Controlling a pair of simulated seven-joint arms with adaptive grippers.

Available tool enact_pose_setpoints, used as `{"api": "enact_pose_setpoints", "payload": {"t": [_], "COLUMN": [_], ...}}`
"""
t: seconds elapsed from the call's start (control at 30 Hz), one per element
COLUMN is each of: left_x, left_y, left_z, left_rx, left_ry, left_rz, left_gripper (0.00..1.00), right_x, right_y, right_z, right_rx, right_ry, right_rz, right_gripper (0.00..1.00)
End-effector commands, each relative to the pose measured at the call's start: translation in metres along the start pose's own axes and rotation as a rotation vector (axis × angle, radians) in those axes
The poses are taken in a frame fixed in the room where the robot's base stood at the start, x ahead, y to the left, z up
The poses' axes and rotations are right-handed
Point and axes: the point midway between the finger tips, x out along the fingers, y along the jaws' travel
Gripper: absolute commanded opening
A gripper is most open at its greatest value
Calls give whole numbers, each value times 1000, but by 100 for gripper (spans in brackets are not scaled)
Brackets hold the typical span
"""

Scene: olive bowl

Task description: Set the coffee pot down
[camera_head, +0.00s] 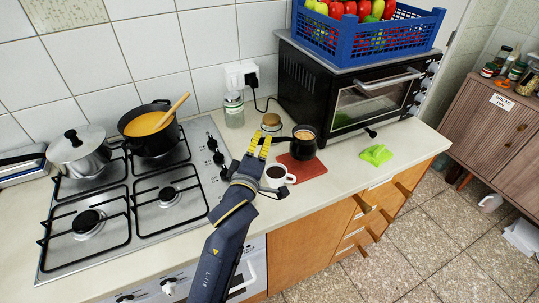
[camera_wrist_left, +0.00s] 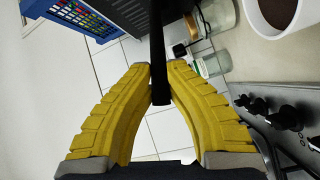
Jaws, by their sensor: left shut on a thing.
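The dark coffee pot (camera_head: 304,146), with brown coffee in it, is upright at or just above the red mat (camera_head: 312,170), in front of the black oven. I cannot tell whether its base touches the mat. My left gripper (camera_head: 259,140) is left of the pot and shut on its black handle, which shows as a dark bar (camera_wrist_left: 157,50) between the yellow fingers (camera_wrist_left: 160,66) in the left wrist view. A white cup of dark coffee (camera_head: 276,173) stands just in front of the gripper; it also shows in the left wrist view (camera_wrist_left: 256,20). My right gripper is not in view.
A cork-lidded jar (camera_head: 271,122) and a glass jar (camera_head: 234,110) stand behind the gripper. The oven (camera_head: 350,95) carries a blue crate (camera_head: 365,42). A green cloth (camera_head: 376,154) lies right of the mat. The stove (camera_head: 140,200) with two pots is at left.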

Motion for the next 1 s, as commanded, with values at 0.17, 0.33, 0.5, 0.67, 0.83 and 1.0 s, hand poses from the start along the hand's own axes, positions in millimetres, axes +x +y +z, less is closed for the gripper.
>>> {"api": "enact_pose_setpoints", "payload": {"t": [0.17,0.33,0.5,0.67,0.83,1.0], "left_x": [0,0,-1,-1,-1,0], "left_y": [-11,-31,-40,-41,-41,-44], "left_z": [4,10,14,14,14,15], "left_rx": [0,0,-1,-1,-2,1], "left_ry": [-2,-1,-1,-1,-1,-1], "left_rz": [1,1,4,4,4,2], "left_gripper": [0,0,0,0,0,19], "right_x": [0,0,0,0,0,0], "right_y": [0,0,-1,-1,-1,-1], "right_z": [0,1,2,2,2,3], "right_rx": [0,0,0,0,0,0], "right_ry": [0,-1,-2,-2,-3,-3], "right_rz": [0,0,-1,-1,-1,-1], "right_gripper": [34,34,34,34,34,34]}}
